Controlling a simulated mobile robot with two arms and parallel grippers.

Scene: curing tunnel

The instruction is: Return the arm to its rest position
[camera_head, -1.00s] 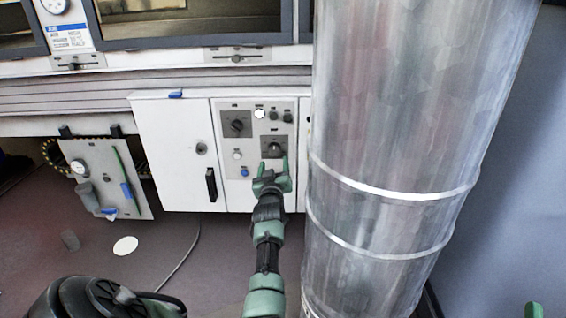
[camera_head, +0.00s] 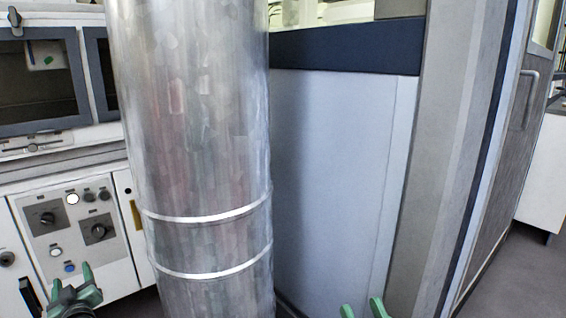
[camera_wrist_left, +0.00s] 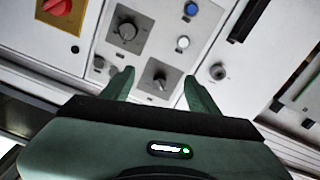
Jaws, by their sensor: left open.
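My left gripper (camera_head: 73,286) is open and empty at the lower left of the head view, in front of the control panel (camera_head: 75,262). Its two green fingers also show in the left wrist view (camera_wrist_left: 158,86), spread apart. A dark rotary knob (camera_wrist_left: 160,80) appears between the fingers, with bare panel visible around it; no contact shows. My right gripper (camera_head: 362,308) shows only as two green fingertips, apart, at the bottom edge. The rest of it is cut off.
A pale wall panel (camera_head: 335,170) lies behind. A red switch (camera_wrist_left: 57,6) on yellow shows in the wrist view. Floor (camera_head: 525,275) is clear at far right.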

